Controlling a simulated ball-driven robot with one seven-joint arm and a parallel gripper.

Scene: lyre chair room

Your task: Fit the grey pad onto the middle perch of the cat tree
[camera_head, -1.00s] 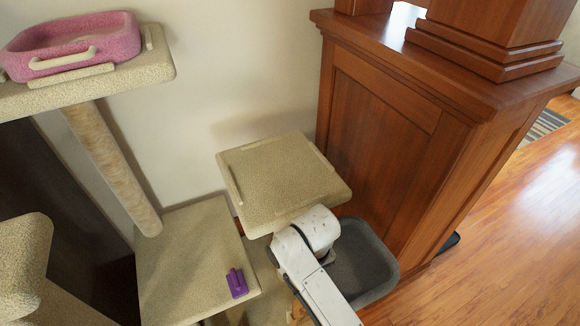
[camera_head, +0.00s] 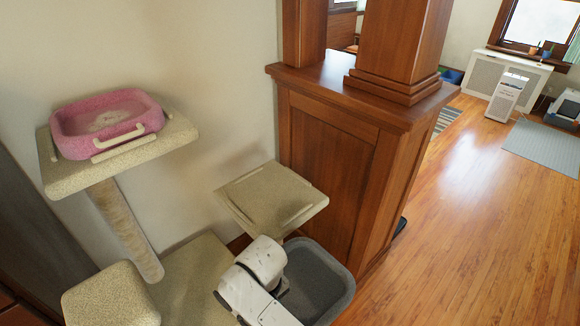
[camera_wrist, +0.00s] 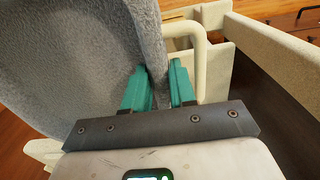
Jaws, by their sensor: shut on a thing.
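The grey pad (camera_head: 341,287) is a tray-like bed with a raised rim, in front of and beside the bare beige perch in the head view. My gripper (camera_wrist: 159,72) has its teal fingers shut on the rim of the pad, whose wall (camera_wrist: 75,60) fills the left of the wrist view. In the head view my white wrist hides the fingers and the pad's left side. The middle perch (camera_head: 270,197) is a beige carpeted platform with thin raised strips along its edges, and nothing lies on it. The pad looks apart from its top.
A pink bed (camera_head: 105,122) sits on the upper left perch (camera_head: 70,178). A lower platform (camera_head: 198,268) and a beige block (camera_head: 110,298) are at the lower left. A wooden cabinet (camera_head: 330,145) stands close behind the middle perch. The floor at right is open.

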